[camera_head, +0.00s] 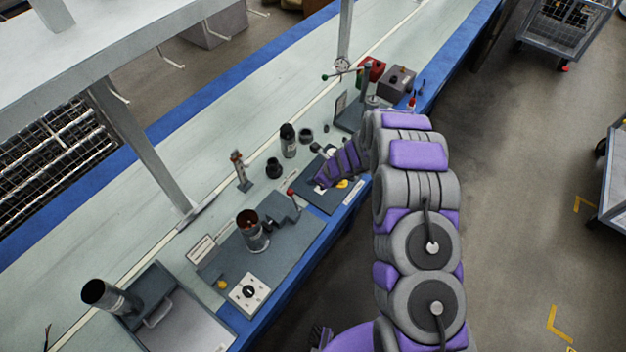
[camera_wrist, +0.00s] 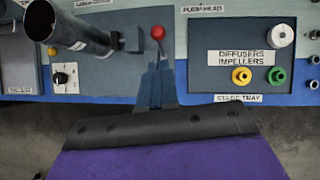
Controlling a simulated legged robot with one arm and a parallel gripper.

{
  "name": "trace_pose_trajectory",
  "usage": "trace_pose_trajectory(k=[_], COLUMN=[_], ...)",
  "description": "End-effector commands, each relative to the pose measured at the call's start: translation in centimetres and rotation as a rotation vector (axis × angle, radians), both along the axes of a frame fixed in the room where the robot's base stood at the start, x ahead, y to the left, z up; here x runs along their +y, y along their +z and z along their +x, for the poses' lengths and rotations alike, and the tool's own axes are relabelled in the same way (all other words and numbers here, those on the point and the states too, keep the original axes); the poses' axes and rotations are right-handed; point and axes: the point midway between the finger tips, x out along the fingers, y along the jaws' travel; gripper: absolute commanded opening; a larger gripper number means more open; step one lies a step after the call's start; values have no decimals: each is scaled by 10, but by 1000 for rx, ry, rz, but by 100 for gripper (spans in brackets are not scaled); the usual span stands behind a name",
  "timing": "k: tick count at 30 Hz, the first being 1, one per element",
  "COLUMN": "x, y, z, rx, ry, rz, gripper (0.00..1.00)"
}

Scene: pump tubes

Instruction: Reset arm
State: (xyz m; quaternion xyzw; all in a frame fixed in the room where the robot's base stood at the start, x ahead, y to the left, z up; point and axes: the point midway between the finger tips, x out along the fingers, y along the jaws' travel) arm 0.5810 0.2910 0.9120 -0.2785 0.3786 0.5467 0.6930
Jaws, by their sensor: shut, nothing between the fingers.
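My arm reaches in from the lower right of the head view and bends down over the workbench. My gripper (camera_wrist: 157,85) shows in the wrist view as narrow grey fingers pointing up the picture, together and empty. Their tips lie just below a red-knobbed lever (camera_wrist: 157,33) in that view; I cannot tell whether they touch anything. In the head view the purple end of my arm (camera_head: 343,163) hangs over the dark stage tray plate (camera_head: 322,200), and the fingers are hard to make out.
An upright dark tube (camera_head: 251,232) stands on the fixture near the red knob (camera_head: 291,192). A labelled tray (camera_wrist: 242,57) holds yellow and green rings beside a white spool (camera_wrist: 281,35). Posts and a shelf rise behind; carts stand right.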

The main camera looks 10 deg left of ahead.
Motion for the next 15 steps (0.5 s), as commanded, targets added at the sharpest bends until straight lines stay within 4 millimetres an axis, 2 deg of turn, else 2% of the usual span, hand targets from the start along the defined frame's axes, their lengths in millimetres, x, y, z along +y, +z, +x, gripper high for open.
trace_pose_trajectory(k=[10, 13, 15], x=[-1, -1, -2], y=[3, 15, 33], z=[0, -2, -5], rx=[-3, -22, -50], ry=[5, 43, 95], rz=[1, 5, 9], gripper=[0, 0, 0])
